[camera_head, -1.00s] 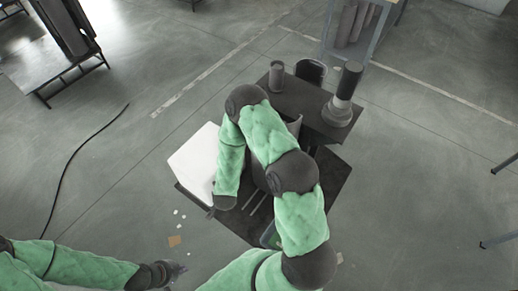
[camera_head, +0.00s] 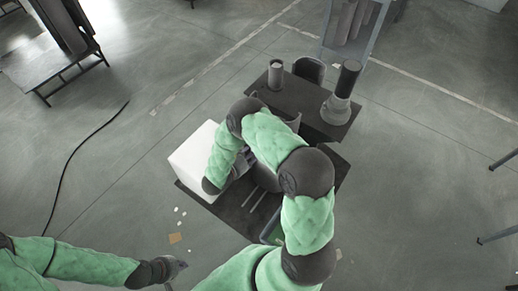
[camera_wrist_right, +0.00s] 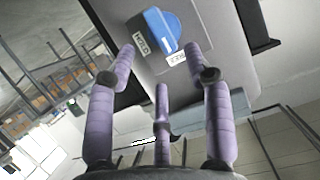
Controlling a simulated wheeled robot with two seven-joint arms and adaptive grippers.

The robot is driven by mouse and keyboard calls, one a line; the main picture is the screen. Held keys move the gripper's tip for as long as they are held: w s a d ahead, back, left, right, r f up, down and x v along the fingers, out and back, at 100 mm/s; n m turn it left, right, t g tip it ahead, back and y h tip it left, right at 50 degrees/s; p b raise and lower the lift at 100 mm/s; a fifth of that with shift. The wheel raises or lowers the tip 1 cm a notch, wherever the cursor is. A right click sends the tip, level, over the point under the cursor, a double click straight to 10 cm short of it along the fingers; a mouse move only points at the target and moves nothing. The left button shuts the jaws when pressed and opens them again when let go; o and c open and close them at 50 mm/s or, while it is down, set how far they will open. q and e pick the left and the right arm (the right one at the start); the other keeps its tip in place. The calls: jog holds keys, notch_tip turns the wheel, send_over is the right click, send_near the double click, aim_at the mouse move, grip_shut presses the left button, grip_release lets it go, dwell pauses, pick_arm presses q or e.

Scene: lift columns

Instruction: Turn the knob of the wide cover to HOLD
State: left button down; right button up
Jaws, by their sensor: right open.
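In the right wrist view a blue knob (camera_wrist_right: 161,30) sits on a grey cover (camera_wrist_right: 212,28). Two small white labels, one (camera_wrist_right: 141,47) left of the knob and one (camera_wrist_right: 177,57) below it, carry dark letters at a slant that I cannot read surely. My right gripper (camera_wrist_right: 161,62) is open, its purple fingers spread and pointing at the cover. The knob shows beyond and between the fingertips, with nothing held. In the head view my right arm hides the knob. My left gripper (camera_head: 174,268) is low at the left, away from the table, its jaws too small to judge.
A dark table (camera_head: 240,218) carries a white box (camera_head: 192,160) at its left. Behind it, a dark shelf (camera_head: 300,108) holds a grey cylinder (camera_head: 275,75) and a tall black-topped column (camera_head: 345,85). Small scraps lie on the floor. Open floor surrounds the table.

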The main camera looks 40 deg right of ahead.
jog(key=b+x, duration=0.1)
jog(key=x, duration=0.5)
jog(key=shift+d, duration=0.1)
grip_shut()
